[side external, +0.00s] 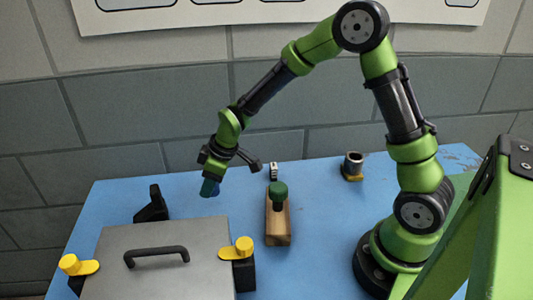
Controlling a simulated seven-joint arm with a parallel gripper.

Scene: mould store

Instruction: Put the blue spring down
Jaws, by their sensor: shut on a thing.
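The blue spring (209,188) is a small, dark blue piece at the end of my gripper (211,179). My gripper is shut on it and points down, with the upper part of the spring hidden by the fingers. The spring appears to be held above the blue table (325,225), beyond the far edge of the grey plate. I cannot tell the exact gap between the spring and the table from this view.
A grey plate (120,270) with a black handle (157,255) and yellow clamps (244,247) stands front left. A black bracket (152,207) is behind it.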

